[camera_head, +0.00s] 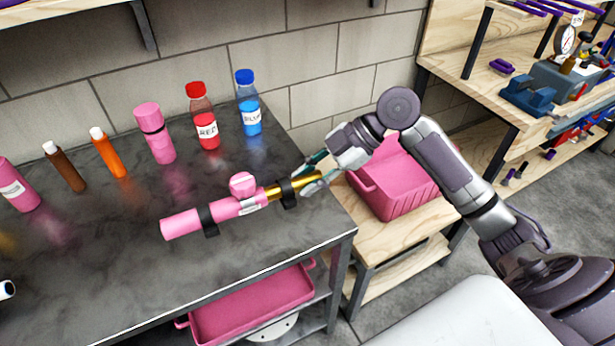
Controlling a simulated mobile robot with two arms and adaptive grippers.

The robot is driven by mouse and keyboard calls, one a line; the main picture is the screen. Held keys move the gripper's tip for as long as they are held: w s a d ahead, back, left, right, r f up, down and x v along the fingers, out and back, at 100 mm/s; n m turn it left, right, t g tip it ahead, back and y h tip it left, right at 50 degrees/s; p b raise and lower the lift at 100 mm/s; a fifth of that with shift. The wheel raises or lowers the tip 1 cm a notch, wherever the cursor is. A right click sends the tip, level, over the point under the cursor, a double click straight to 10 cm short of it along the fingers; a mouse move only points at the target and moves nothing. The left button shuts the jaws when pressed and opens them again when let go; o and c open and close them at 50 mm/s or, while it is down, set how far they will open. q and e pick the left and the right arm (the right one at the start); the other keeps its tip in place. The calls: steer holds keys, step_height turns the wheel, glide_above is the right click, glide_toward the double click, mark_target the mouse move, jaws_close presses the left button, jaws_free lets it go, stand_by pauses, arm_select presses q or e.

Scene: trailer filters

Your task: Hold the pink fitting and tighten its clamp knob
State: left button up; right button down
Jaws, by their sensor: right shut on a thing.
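The pink fitting (187,222) lies along the right part of the dark table, a long pink tube with black bands around it. A round pink clamp knob (243,184) stands on top of it, near a white label. A brass-coloured tube (275,191) extends from its right end. My right gripper (308,180) reaches in from the right and is shut on the brass tube's right end, beside a black band. The knob is apart from the gripper. My left gripper is not in view.
Red (207,125) and blue (249,110) bottles, a pink bottle (158,140) and smaller orange and brown bottles stand behind the fitting. A pink bin (405,205) sits on a wooden stand at right. A pink tray (250,305) lies on the shelf below. The table's front is clear.

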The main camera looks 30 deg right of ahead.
steer(key=shift+w+a+p, duration=0.9)
steer(key=shift+w+a, duration=1.15)
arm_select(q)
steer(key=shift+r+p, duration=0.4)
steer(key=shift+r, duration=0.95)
arm_select(e)
glide_above(261, 211)
steer(key=shift+w, duration=0.1)
steer(key=shift+f+b, duration=3.3)
steer(key=shift+f, duration=2.15)
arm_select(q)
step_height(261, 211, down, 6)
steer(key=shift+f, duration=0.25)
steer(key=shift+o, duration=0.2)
